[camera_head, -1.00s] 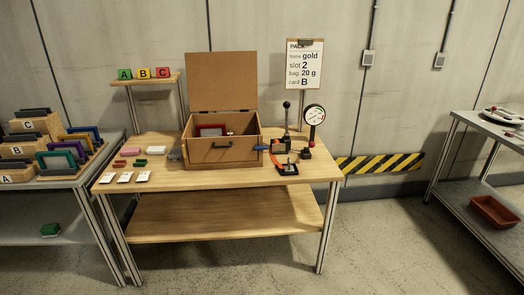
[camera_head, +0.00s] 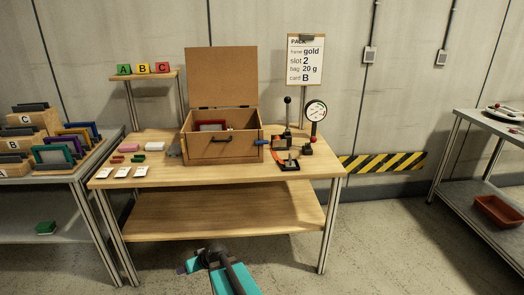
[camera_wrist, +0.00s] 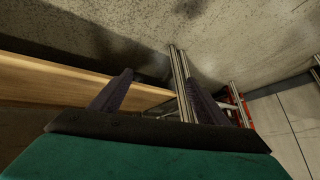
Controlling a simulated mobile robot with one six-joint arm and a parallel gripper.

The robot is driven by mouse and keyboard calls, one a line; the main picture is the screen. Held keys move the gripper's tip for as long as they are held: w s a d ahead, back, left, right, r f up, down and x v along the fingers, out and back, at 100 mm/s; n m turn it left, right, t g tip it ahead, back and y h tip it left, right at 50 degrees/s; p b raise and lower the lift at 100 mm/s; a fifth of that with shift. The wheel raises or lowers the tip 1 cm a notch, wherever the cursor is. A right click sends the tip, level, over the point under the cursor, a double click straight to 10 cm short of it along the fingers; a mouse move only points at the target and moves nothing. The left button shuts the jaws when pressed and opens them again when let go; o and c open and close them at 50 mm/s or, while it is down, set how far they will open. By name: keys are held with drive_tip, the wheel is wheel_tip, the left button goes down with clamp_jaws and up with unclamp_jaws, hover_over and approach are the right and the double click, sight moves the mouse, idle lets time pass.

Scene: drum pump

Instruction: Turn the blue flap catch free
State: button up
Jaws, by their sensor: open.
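A small blue catch (camera_head: 263,142) sticks out at the right side of the wooden box (camera_head: 196,151) on the table. My gripper (camera_head: 187,266) is low in front of the table, well apart from the box and the catch. In the wrist view my gripper (camera_wrist: 155,74) is open, with two dark fingers spread and nothing between them. That view shows neither the catch nor the box.
The wooden table (camera_head: 200,175) has a lower shelf (camera_head: 210,215). A gauge (camera_head: 316,111), a black-knobbed lever (camera_head: 288,118) and an orange-and-black device (camera_head: 287,163) stand right of the box. White cards (camera_head: 122,172) lie at the left front. Floor in front is free.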

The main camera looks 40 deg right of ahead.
drive_tip(key=w+d+r+m+t+h+b, duration=0.1)
drive_tip(key=w+d+r+t+h+b, duration=0.3)
drive_tip(key=d+r, duration=0.7)
drive_tip(key=m+t+h+b, duration=0.1)
drive_tip(key=m+t+h, duration=0.1)
drive_tip(key=m+h, duration=0.5)
approach(262, 142)
drive_tip(key=s+a+n+h, duration=0.2)
drive_tip(key=s+a, duration=0.1)
drive_tip(key=a, duration=0.1)
drive_tip(key=shift+f, duration=0.4)
drive_tip(key=shift+d, duration=0.15)
drive_tip(key=shift+p+x, duration=0.5)
drive_tip(key=shift+x, duration=6.3)
drive_tip(key=shift+f, duration=0.25)
